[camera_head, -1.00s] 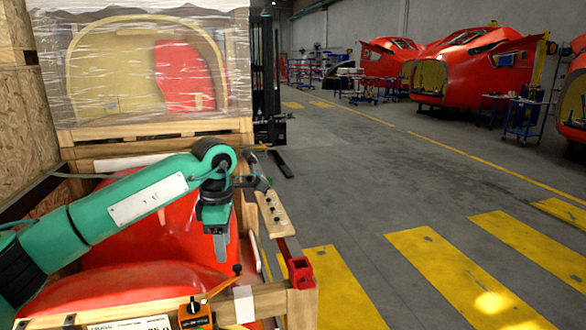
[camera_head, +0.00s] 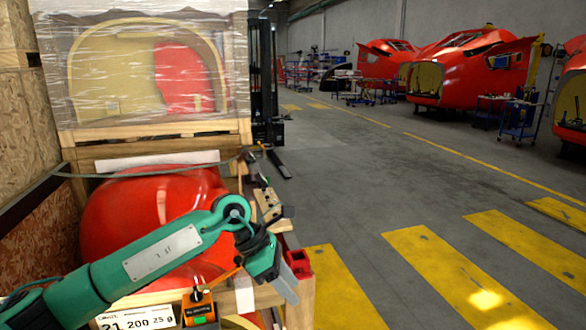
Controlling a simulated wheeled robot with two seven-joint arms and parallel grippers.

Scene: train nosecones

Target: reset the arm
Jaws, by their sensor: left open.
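My left arm, green with dark joints, comes in from the lower left over an open wooden crate (camera_head: 300,312). My left gripper (camera_head: 287,287) is at the crate's front right corner, pointing down and to the right. Its grey fingers look close together from this angle, and nothing shows between them. A large red nosecone part (camera_head: 120,215) lies in the crate behind the arm. My right gripper is not in view.
A plastic-wrapped crate (camera_head: 150,70) stands behind. Open floor with yellow stripes (camera_head: 445,270) lies right; red nosecones (camera_head: 465,70) stand far off.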

